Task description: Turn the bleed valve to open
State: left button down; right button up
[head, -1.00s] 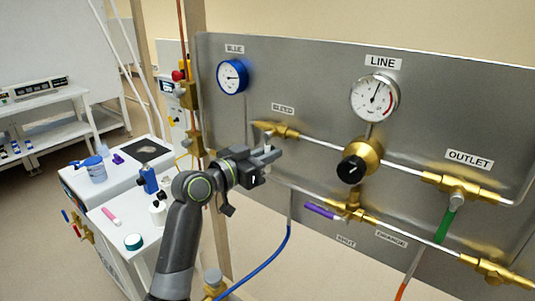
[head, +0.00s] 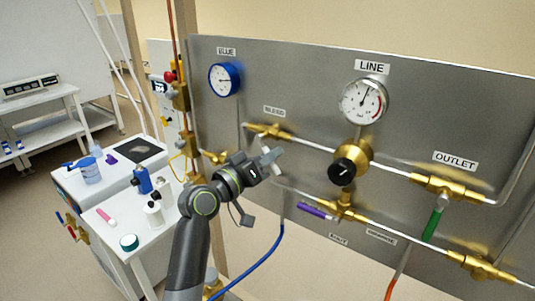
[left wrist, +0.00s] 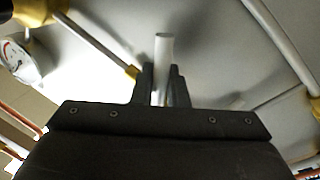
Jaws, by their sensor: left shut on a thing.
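The brass bleed valve (head: 268,131) sits on the grey panel under the BLEED label (head: 274,110). My left gripper (head: 269,160) is just below the valve body, in front of the panel. It is shut on a pale grey lever, taken as the bleed valve handle. In the left wrist view the handle (left wrist: 163,46) stands between the fingers of my left gripper (left wrist: 160,82), its rounded end sticking out past them. The joint between handle and valve is hidden by the gripper. My right gripper is not in view.
The line gauge (head: 363,101), black regulator knob (head: 342,172), purple lever (head: 313,210) and green lever (head: 433,224) are to the right. A blue gauge (head: 224,78) is above left. A blue hose (head: 262,262) hangs below. A white bench (head: 112,222) with bottles stands at left.

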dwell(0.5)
pick_arm(q)
jog(key=c, duration=1.5)
grip_release()
jog(key=shift+s, duration=0.1)
jog(key=b+v, duration=0.4)
jog(key=v, duration=1.3)
jog(key=shift+a+f, duration=0.1)
jog(key=shift+f, duration=0.05)
